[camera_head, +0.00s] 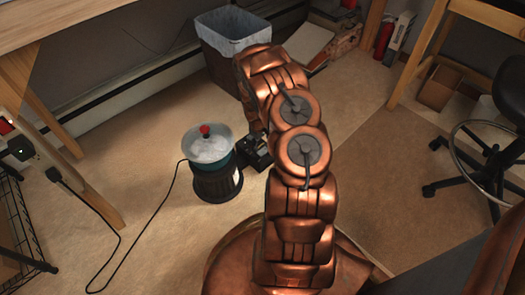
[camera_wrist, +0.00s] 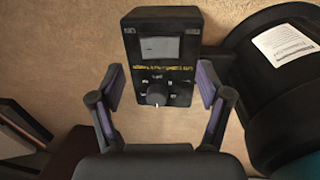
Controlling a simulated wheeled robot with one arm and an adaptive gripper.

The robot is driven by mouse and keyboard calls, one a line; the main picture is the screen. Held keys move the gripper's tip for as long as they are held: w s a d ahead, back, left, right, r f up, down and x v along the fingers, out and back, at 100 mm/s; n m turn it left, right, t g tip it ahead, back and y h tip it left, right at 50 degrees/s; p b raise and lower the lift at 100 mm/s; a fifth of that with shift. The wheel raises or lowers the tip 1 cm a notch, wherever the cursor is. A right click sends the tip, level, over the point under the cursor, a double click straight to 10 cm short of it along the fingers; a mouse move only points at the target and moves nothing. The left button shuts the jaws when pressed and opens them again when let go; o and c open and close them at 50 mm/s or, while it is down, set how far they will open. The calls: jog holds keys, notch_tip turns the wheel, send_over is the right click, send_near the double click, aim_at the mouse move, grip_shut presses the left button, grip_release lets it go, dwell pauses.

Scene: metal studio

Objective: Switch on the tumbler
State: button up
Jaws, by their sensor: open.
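The tumbler (camera_head: 208,165) stands on the floor left of my arm, with a teal drum, clear lid, red knob on top and black base. In the wrist view, its black body (camera_wrist: 265,95) with a white label shows at the right. A black control box (camera_wrist: 160,48) with a grey screen, yellow lettering, a round dial (camera_wrist: 157,93) and small buttons is in front of my gripper (camera_wrist: 160,86). My gripper is open, with one purple-padded finger on each side of the dial. I cannot tell whether they touch the box. In the head view the gripper is mostly hidden by my arm.
A black cable (camera_head: 150,220) runs over the floor from the tumbler to a plug (camera_head: 53,175) at the left. A lined bin (camera_head: 232,60) stands behind. A wheeled stool (camera_head: 490,165) is at right, a wire rack (camera_head: 22,225) at left. Carpet between arm and stool is clear.

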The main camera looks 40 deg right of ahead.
aim_at(263, 151)
jog(key=shift+d+f+b, duration=0.15)
jog(key=shift+f+b, duration=0.3)
jog(key=shift+f, duration=0.75)
jog(key=shift+d+f+b, duration=0.1)
jog(key=shift+f+b, duration=0.35)
jog(key=shift+f, duration=0.7)
jog(key=shift+c, duration=0.4)
